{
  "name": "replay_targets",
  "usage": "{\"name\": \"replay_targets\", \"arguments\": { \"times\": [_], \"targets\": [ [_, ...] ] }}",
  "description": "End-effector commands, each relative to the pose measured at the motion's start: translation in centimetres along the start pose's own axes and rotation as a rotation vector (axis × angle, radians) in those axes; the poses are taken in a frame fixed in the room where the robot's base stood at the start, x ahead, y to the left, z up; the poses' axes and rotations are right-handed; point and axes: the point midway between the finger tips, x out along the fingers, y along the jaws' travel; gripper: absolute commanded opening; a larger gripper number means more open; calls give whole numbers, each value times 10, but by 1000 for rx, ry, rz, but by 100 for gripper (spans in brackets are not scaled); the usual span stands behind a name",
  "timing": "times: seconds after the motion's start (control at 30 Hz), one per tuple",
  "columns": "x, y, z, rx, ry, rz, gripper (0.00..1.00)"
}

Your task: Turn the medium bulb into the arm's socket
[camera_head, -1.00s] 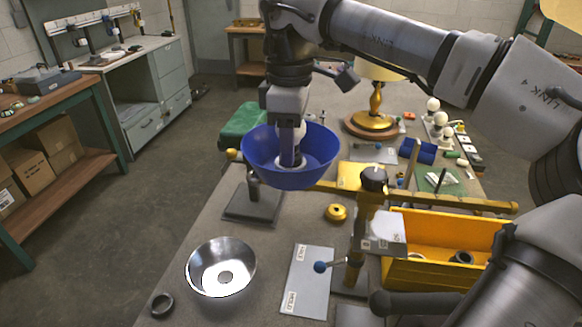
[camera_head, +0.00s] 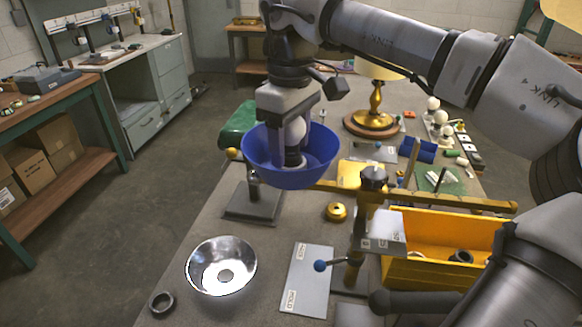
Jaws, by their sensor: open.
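The white bulb (camera_head: 297,133) stands upright inside the blue bowl-shaped shade (camera_head: 262,173), over the socket (camera_head: 293,160) at its middle. My gripper (camera_head: 292,147) reaches down into the shade from above, its fingers apart on either side of the bulb. The gap between fingers and bulb is too small to judge fully. The shade sits at the left end of the brass arm (camera_head: 420,195), which is carried by an upright post (camera_head: 358,235). The bulb's base and how deep it sits in the socket are hidden.
A silver reflector bowl (camera_head: 221,267) and a dark ring (camera_head: 162,304) lie at the front left. A yellow bin (camera_head: 430,270) stands at the right. A brass lamp (camera_head: 375,110) and spare bulbs (camera_head: 440,117) are behind.

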Motion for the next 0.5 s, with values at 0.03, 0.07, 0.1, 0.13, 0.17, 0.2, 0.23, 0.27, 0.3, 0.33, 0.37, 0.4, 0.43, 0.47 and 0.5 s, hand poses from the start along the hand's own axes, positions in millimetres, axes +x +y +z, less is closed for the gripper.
{"name": "replay_targets", "arguments": {
  "times": [0.03, 0.07, 0.1, 0.13, 0.17, 0.2, 0.23, 0.27, 0.3, 0.33, 0.37, 0.4, 0.43, 0.47, 0.5],
  "targets": [
    [0, 0, 0, -13, 0, 0, 57],
    [-1, 0, 0, -30, 1, 0, 57],
    [-1, 0, 0, -64, 1, -1, 57],
    [-1, 0, 0, -98, 1, -1, 57],
    [-1, 0, 0, -138, 1, -1, 57],
    [-2, 0, 0, -194, 1, -1, 57],
    [-2, 0, 0, -238, 1, 0, 57],
    [-2, 0, 0, -280, 1, 0, 57],
    [-2, 0, 0, -337, 1, 0, 57],
    [-2, 0, 0, -379, 1, 0, 57],
    [-2, 0, 0, -418, 1, 0, 57],
    [-1, 0, 0, -469, 1, -1, 57],
    [-1, 0, 0, -501, 1, -1, 57],
    [-1, 0, 0, -530, 1, -1, 57],
    [-1, -1, 0, -561, 1, -1, 57]
  ]
}}
